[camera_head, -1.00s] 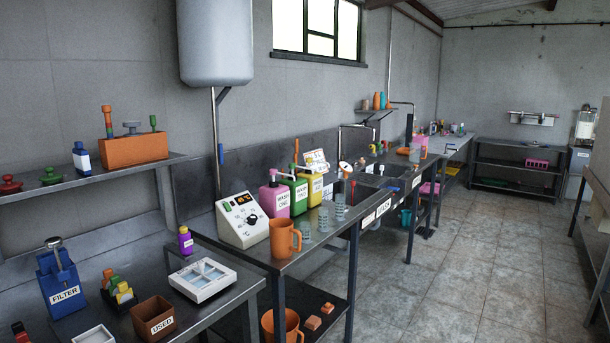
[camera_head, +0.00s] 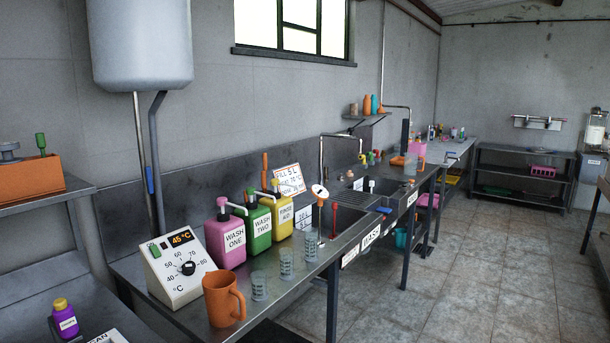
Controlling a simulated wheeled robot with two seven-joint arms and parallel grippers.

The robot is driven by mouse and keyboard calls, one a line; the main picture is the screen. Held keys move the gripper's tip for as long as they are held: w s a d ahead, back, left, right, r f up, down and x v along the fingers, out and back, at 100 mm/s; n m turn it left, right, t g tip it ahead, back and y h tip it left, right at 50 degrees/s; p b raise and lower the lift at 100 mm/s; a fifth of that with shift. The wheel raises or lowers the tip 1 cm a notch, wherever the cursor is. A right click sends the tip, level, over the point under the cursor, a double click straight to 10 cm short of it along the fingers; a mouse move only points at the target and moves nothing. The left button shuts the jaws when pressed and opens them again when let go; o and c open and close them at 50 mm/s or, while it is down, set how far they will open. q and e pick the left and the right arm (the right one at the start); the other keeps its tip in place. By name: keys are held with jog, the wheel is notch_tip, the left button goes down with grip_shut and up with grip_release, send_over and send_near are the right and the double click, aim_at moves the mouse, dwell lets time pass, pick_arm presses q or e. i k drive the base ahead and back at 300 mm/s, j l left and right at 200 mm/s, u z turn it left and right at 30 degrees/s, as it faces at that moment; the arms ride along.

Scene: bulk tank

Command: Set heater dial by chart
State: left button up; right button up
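The heater control box (camera_head: 181,268) is white with a sloped face and stands at the left end of the steel bench. Its black dial (camera_head: 187,268) sits among marks from 40 to 80 °C; the pointer direction is too small to tell. A small display (camera_head: 181,237) on it reads 45 °C in orange. A white chart (camera_head: 289,180) with red and black text stands behind the bottles; its top line reads "FILL 5L", and its lower lines are partly hidden and hard to read. Neither of my grippers is in view.
Pink, green and yellow pump bottles (camera_head: 231,245) stand right of the box. An orange jug (camera_head: 224,298) and several clear measuring cups (camera_head: 285,263) stand along the bench's front edge. A sink (camera_head: 347,222) lies further right. The floor (camera_head: 480,270) is clear.

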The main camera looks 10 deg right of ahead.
aim_at(188, 269)
jog(key=i+l, duration=1.1)
jog(key=i, duration=0.15)
